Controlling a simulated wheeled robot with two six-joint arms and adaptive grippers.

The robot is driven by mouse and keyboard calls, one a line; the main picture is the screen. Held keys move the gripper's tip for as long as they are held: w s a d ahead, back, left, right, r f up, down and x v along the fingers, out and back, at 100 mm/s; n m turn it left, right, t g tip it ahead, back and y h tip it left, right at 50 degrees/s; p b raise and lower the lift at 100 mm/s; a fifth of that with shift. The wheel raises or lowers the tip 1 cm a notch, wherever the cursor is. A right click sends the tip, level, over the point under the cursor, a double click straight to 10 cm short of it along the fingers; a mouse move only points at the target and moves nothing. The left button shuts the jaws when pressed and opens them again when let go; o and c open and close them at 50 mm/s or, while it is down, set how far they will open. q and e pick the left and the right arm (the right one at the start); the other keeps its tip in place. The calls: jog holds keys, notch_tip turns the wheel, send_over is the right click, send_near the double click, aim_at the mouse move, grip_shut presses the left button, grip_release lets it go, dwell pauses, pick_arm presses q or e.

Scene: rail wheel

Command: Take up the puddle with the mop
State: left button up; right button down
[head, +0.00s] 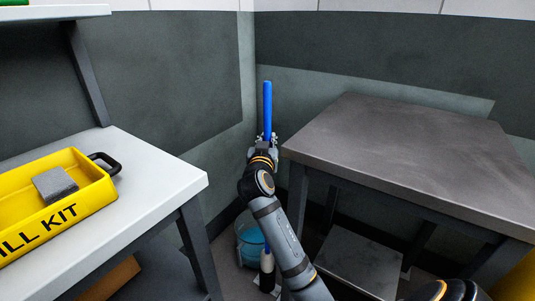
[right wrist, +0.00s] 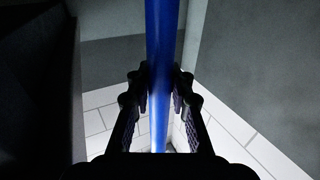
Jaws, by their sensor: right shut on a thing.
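The mop shows as an upright blue handle (head: 267,105) in the corner between the white bench and the grey table. My right gripper (head: 266,138) is shut around this handle. In the right wrist view the handle (right wrist: 160,35) runs between the two fingers of my right gripper (right wrist: 161,82). Lower down, behind my forearm, a black and white part (head: 267,264) shows in line with the handle; the mop head is not clearly seen. No puddle can be made out in either view. My left gripper is not in view.
A clear bucket with blue contents (head: 249,243) stands low in the corner beside the handle. A yellow spill kit tray (head: 85,204) holding a grey block (head: 55,184) is on the white bench (head: 150,190). The grey table (head: 410,145) stands close on the right.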

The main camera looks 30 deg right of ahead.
aim_at(267, 105)
notch_tip(267, 105, up, 10)
jog(key=shift+r+p, duration=0.1)
jog(key=shift+p, duration=0.95)
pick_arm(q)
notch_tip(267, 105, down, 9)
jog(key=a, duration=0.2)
pick_arm(e)
jog(key=shift+r, duration=0.7)
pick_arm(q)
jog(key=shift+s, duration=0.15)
